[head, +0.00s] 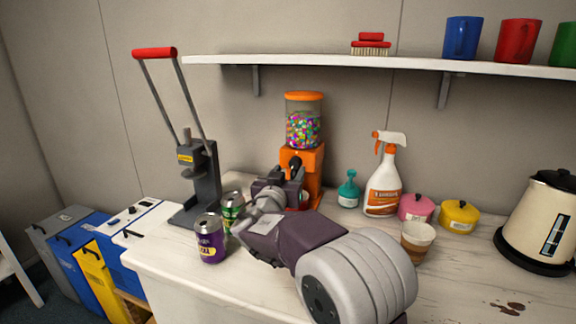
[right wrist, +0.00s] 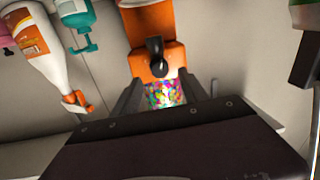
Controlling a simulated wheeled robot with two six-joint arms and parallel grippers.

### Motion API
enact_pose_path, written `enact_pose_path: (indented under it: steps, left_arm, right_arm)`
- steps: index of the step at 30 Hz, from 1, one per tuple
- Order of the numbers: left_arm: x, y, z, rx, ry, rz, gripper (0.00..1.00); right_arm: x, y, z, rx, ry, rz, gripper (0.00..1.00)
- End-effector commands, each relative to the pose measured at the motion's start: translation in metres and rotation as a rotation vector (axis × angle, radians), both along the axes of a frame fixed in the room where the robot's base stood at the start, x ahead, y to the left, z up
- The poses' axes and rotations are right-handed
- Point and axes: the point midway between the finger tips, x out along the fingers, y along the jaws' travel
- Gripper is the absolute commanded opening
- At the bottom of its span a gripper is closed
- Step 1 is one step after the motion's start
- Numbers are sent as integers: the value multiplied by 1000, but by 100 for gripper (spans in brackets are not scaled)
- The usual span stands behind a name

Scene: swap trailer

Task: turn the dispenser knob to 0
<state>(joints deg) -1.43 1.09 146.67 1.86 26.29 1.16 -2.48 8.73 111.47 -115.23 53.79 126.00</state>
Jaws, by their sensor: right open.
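The candy dispenser has an orange body (head: 315,163) and a clear jar of coloured candies (head: 303,129) under an orange lid. It stands on the counter against the wall. Its black knob (head: 295,165) is on the front and also shows in the right wrist view (right wrist: 156,58), where the picture is upside down. No scale marks on it are readable. My right gripper (head: 283,178) is open in front of the dispenser. In the right wrist view its two fingers (right wrist: 163,80) are spread, with the knob just beyond the tips, apparently untouched. My left gripper is not seen.
A purple can (head: 209,240) and a green can (head: 232,208) stand left of my right arm. A can press (head: 200,182) is behind them. A shelf (head: 340,64) runs above.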

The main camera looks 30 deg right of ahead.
Motion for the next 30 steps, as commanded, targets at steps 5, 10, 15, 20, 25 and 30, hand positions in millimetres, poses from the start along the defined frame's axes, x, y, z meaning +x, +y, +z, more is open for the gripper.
enact_pose_path:
  steps: [5,10,15,20,25,30]
  left_arm:
    - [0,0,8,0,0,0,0]
    - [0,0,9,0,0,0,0]
    - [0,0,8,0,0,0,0]
    - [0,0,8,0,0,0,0]
    - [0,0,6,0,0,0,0]
    - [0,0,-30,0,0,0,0]
  right_arm:
    - [20,-20,1,0,1,-2,51]
    - [27,-25,0,0,0,1,51]
    - [27,-25,0,0,0,1,51]
    - [26,-25,0,0,0,1,9]
    - [26,-25,-1,-3,3,1,0]
    - [26,-25,-10,-54,57,-2,0]
